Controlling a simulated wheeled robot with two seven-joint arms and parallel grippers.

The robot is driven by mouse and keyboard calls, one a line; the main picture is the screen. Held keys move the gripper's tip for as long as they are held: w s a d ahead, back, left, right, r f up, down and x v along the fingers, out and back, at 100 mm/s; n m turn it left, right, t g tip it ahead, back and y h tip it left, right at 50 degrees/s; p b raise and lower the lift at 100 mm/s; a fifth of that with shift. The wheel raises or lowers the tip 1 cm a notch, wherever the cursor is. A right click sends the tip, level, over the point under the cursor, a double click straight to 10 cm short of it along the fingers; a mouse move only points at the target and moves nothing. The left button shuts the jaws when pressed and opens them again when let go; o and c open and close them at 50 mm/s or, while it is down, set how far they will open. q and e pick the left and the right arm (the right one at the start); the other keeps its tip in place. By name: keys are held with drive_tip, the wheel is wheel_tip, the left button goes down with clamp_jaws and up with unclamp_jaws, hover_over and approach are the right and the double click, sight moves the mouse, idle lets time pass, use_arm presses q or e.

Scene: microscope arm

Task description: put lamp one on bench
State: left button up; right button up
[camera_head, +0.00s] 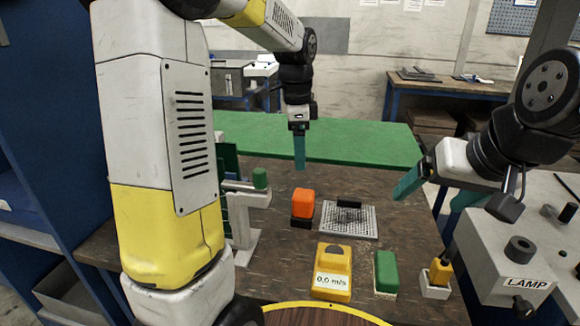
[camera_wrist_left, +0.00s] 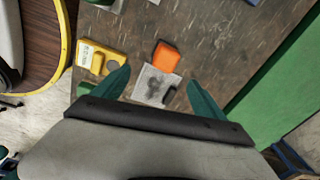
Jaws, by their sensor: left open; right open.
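A grey unit (camera_head: 510,262) with a "LAMP" label stands at the right, beside the brown bench (camera_head: 290,172). Round dark parts sit on it; I cannot tell which thing is lamp one. My right gripper (camera_head: 437,190) is open and empty above the bench's right edge, left of and above the grey unit. My left gripper (camera_head: 299,166) points down over the bench, behind the orange block. Its fingers look edge-on in the head view. In the left wrist view my left gripper (camera_wrist_left: 158,77) is open, with nothing between its fingers.
On the bench are an orange block (camera_head: 303,203), a perforated plate (camera_head: 348,220), a yellow meter (camera_head: 332,272), a green block (camera_head: 386,271) and a yellow piece in a white holder (camera_head: 436,291). A green mat (camera_head: 330,140) covers the far side. My left arm hides the left part.

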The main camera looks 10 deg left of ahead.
use_arm(q)
drive_tip(key=s+a+r+n+t+h, duration=0.1)
drive_tip(key=s+r+n+t, duration=0.1)
drive_tip(key=s+n, duration=0.5)
drive_tip(key=s+a+r+n+t, duration=0.1)
drive_tip(key=s+r+n+t, duration=0.1)
drive_tip(key=s+n, duration=0.6)
drive_tip(key=s+t, duration=0.1)
drive_tip(key=s, duration=0.5)
drive_tip(key=shift+a+r+h, duration=0.2)
drive_tip(key=shift+a+h, duration=0.05)
drive_tip(key=shift+h, duration=0.15)
